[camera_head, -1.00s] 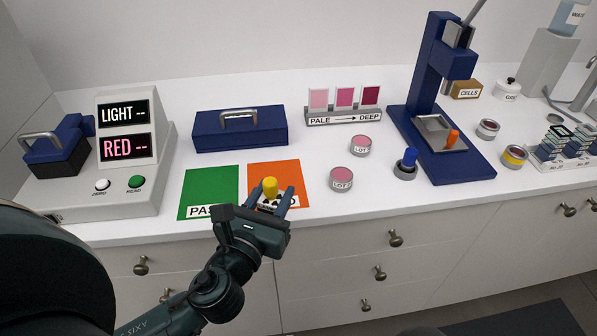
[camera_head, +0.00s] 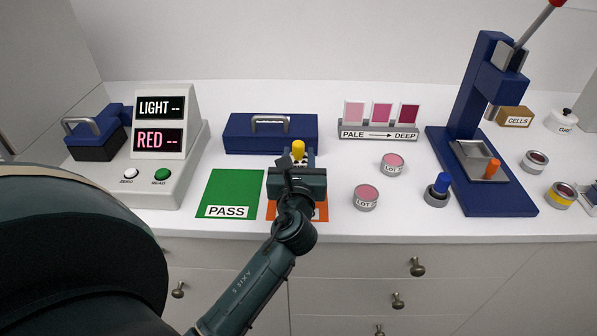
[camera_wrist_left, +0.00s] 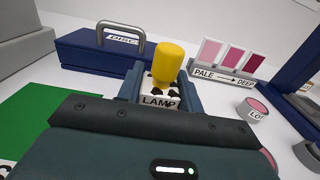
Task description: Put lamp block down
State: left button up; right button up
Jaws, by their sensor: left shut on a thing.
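The lamp block is a small white block with black spots, a LAMP label and a yellow knob on top (camera_head: 298,148). In the left wrist view the lamp block (camera_wrist_left: 160,101) sits upright between the two fingers. My left gripper (camera_head: 297,160) is shut on it, over the back part of the orange mat (camera_head: 318,212) and in front of the blue box. Whether the block touches the counter is hidden by my gripper. In the left wrist view my left gripper (camera_wrist_left: 160,88) hides the block's lower part. My right gripper is not in view.
A green PASS mat (camera_head: 230,185) lies left of the orange mat. A blue handled box (camera_head: 240,138) stands close behind. LOT jars (camera_head: 366,199) and a blue-knobbed item (camera_head: 440,187) stand to the right. A LIGHT/RED meter (camera_head: 160,175) stands at the left.

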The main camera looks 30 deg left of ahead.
pick_arm(q)
jog(key=shift+f+b, duration=0.35)
jog(key=shift+f, duration=1)
jog(key=shift+f, duration=0.1)
jog(key=shift+f+b, duration=0.3)
jog(key=shift+f, duration=0.25)
jog(key=o, duration=1)
jog(key=shift+r, duration=0.1)
